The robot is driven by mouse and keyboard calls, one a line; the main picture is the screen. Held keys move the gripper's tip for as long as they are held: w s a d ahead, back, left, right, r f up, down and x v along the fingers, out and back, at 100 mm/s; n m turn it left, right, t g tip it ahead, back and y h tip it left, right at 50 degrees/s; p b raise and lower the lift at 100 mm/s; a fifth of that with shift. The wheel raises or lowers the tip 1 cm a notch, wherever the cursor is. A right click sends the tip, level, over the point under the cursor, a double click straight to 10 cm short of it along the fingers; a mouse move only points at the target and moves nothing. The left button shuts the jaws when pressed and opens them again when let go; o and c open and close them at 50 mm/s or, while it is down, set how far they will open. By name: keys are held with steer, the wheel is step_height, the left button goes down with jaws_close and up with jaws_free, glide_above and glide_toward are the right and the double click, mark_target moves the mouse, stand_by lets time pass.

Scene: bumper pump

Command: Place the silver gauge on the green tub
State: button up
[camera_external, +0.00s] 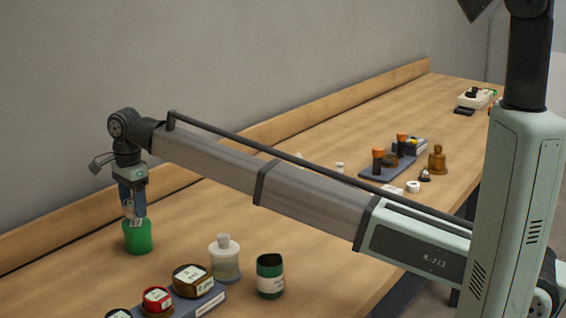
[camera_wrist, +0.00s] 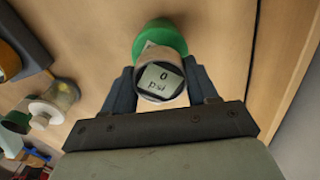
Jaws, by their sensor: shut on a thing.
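The silver gauge (camera_wrist: 161,80) sits between the two fingers of my gripper (camera_wrist: 163,88) in the wrist view, its face reading "0 psi". My gripper is shut on it. In the external view my gripper (camera_external: 134,218) points down just above the green tub (camera_external: 138,238). The green tub also shows in the wrist view (camera_wrist: 160,36), partly hidden behind the gauge. In the external view the gauge is small and mostly covered by the fingers. I cannot tell whether the gauge touches the tub.
A white-capped clear bottle (camera_external: 225,260) and a dark green jar (camera_external: 270,276) stand right of the tub. A blue tray (camera_external: 210,300) with several round containers is at the front. Another tray (camera_external: 372,174) with bottles lies farther back. A ledge (camera_external: 300,118) runs along the wall.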

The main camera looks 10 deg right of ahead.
steer(key=shift+f, duration=0.9)
steer(key=shift+f, duration=0.1)
steer(key=o, duration=1.1)
steer(key=shift+o, duration=0.2)
step_height(320, 180, up, 12)
